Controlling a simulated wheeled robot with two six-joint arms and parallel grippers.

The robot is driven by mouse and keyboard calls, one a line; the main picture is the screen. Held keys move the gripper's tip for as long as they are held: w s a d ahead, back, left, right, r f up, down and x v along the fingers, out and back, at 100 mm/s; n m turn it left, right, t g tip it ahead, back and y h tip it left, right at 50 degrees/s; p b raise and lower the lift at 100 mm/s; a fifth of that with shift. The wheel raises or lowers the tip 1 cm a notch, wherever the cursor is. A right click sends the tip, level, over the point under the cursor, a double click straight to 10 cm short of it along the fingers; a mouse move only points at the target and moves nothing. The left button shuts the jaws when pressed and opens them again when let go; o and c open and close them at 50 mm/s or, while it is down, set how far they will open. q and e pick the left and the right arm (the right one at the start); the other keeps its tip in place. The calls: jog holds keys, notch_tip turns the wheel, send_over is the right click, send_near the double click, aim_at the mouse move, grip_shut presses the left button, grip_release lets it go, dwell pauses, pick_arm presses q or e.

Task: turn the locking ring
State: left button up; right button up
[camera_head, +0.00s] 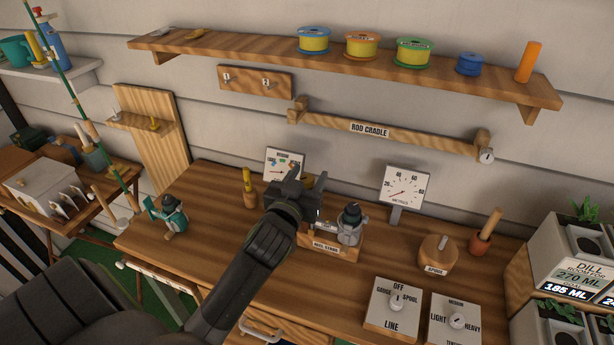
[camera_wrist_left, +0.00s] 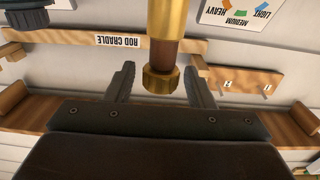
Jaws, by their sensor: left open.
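A brass locking ring (camera_wrist_left: 161,79) with a ridged edge shows in the left wrist view, with a brown shaft and a wider brass tube (camera_wrist_left: 175,15) above it in the picture. My left gripper (camera_wrist_left: 159,72) is open, with one finger on either side of the ring in that view. A gap shows on the left; the right finger looks close to the ring, and I cannot tell if it touches. In the head view my left gripper (camera_head: 312,182) is over the workbench, and I cannot make out the ring there. My right gripper is not in view.
A reel (camera_head: 351,225) sits on a wooden stand just right of my gripper. A gauge card (camera_head: 285,158) stands behind it, and a yellow-handled piece (camera_head: 248,185) is to the left. The rod cradle (camera_head: 420,139) is on the wall.

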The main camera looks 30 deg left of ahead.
pick_arm(q)
jog(key=c, duration=1)
jog(key=shift+o, duration=0.2)
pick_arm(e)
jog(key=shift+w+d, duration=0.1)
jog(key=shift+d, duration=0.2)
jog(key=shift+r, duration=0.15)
pick_arm(q)
jog(key=shift+m+h+p, duration=0.7)
jog(key=shift+m+h, duration=0.2)
jog(key=shift+h, duration=0.5)
jog(key=shift+m+h, duration=0.6)
jog(key=shift+h, duration=0.3)
jog(key=shift+f+m+h+b, duration=0.15)
jog(key=shift+m+h+b, duration=0.35)
jog(key=shift+h+b, duration=0.3)
jog(key=m+g+h+b, duration=0.1)
jog(key=m+h+b, duration=0.1)
jog(key=b, duration=0.6)
jog(key=m+g+h+b, duration=0.1)
jog(key=h+b, duration=0.3)
jog(key=b, duration=0.4)
jog(key=shift+f+m+h, duration=0.1)
jog(key=shift+m+h, duration=0.3)
jog(key=shift+m, duration=0.4)
jog(key=shift+r+h+b, duration=0.2)
jog(key=shift+h+b, duration=0.1)
jog(key=shift+b, duration=1.05)
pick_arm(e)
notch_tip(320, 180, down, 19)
